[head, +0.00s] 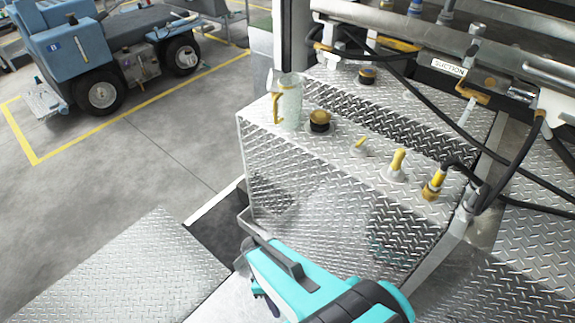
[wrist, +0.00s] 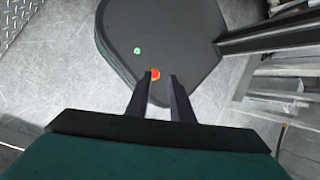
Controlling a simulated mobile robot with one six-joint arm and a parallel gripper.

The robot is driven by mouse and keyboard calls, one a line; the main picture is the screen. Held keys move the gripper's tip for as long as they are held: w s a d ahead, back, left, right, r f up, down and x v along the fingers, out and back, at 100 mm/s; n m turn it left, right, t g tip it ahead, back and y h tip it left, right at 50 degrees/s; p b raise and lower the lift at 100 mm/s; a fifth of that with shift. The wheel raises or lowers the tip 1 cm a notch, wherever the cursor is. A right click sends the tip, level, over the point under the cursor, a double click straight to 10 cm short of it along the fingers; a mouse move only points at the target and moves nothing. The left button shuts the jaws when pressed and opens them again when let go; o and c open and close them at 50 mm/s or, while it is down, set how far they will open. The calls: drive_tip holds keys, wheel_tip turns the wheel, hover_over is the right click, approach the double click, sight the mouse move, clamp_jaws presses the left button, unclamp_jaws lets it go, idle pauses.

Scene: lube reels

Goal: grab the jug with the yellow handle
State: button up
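The jug (head: 291,103) is pale and see-through, with a yellow handle (head: 277,108) on its left side. It stands upright on the far left corner of the diamond-plate metal tank (head: 340,215) in the head view. The wrist view does not show the jug. My gripper (wrist: 161,76) is open in the wrist view, its two dark fingers apart with nothing held between them. It points down over a dark rounded surface and is away from the jug. In the head view my teal arm is low in front of the tank, and the fingers cannot be made out clearly.
A dark and brass cap (head: 319,121) stands just right of the jug, with several yellow fittings (head: 397,162) farther right. Black hoses (head: 520,150) and pipes hang at the right. A blue cart (head: 75,60) is parked behind left. The floor (head: 150,140) left of the tank is clear.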

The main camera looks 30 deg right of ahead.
drive_tip(key=m, duration=0.3)
drive_tip(key=f+m, duration=0.1)
drive_tip(key=m, duration=0.2)
drive_tip(key=f+m, duration=0.1)
drive_tip(key=m, duration=0.2)
drive_tip(key=shift+s+a+f+m+t, duration=0.1)
drive_tip(key=shift+s+a+m+t, duration=0.05)
drive_tip(key=shift+a+m+t, duration=0.2)
drive_tip(key=shift+d, duration=0.25)
